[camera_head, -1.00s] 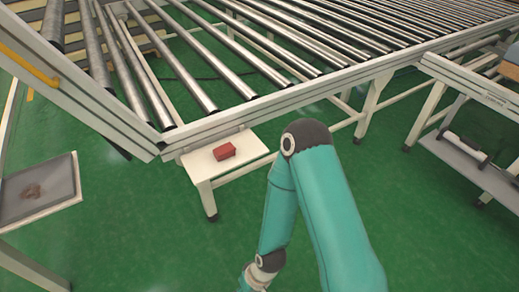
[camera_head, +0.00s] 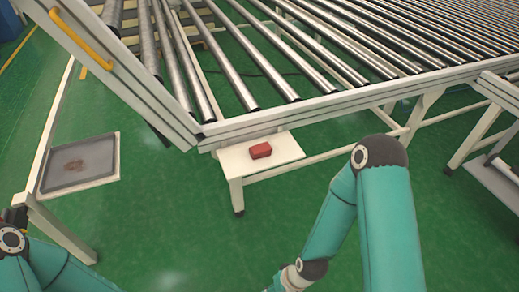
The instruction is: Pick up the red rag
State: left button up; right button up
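The red rag (camera_head: 261,151) is a small red block-like bundle. It lies on a small white table (camera_head: 284,157) beside the roller conveyor's lower corner. My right arm comes in from the lower right and bends at the elbow, and its gripper is out of view below the frame. My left arm shows at the lower left corner, with a dark part at its edge; its gripper cannot be made out. Neither arm touches the rag.
A roller conveyor (camera_head: 325,103) with a white frame runs above and behind the small table. A grey tray (camera_head: 108,142) with a brownish patch sits on a white stand at left. A shelf unit (camera_head: 497,190) stands at right. The green floor between is clear.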

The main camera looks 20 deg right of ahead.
aim_at(261, 150)
jog(key=i, duration=0.9)
